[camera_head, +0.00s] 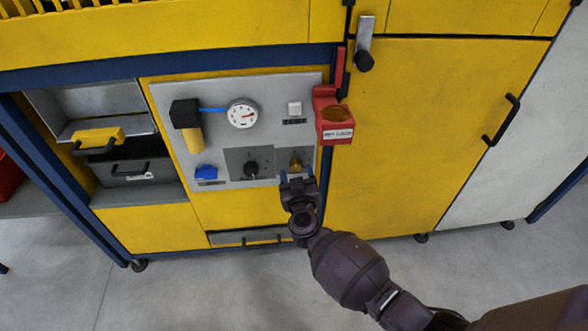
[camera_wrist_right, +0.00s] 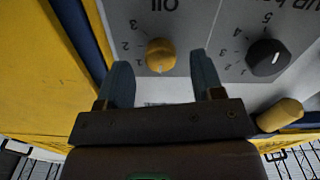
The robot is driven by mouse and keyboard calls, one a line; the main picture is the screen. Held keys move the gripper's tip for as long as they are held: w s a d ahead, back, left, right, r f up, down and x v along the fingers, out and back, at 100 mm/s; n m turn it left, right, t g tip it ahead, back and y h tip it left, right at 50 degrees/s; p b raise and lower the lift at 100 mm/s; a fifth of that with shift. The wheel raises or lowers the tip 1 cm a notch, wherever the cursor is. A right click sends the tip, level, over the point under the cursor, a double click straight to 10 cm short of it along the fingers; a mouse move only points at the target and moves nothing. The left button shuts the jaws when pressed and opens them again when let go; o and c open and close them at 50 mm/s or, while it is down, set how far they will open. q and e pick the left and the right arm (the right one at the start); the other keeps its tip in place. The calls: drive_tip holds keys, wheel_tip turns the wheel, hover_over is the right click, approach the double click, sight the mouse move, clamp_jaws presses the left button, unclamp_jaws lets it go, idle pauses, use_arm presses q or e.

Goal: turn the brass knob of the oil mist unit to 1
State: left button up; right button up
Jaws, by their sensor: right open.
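The brass knob (camera_head: 295,164) sits at the lower right of the grey panel (camera_head: 223,96). In the right wrist view the brass knob (camera_wrist_right: 161,55) lies beyond and between my fingertips, beside the printed marks 1, 2 and 3 and upside-down "oil" lettering. Its pointer is not clear. My right gripper (camera_head: 297,182) is just below the knob in the head view; in the wrist view the right gripper (camera_wrist_right: 161,70) is open, one finger to each side of the knob, with no visible contact. My left gripper is not in view.
A black knob (camera_head: 251,168) with a numbered scale is left of the brass knob. A red box (camera_head: 335,122) juts out at the panel's right edge. A gauge (camera_head: 242,114), blue part (camera_head: 206,172) and black-and-yellow unit (camera_head: 187,118) are on the panel.

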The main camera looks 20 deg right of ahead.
drive_tip(key=shift+f+x, duration=0.2)
drive_tip(key=shift+x, duration=0.65)
drive_tip(key=shift+w+d+r+b, duration=0.1)
drive_tip(key=shift+w+r+b, duration=0.15)
drive_tip(key=shift+w+b, duration=0.15)
drive_tip(key=c, duration=0.9)
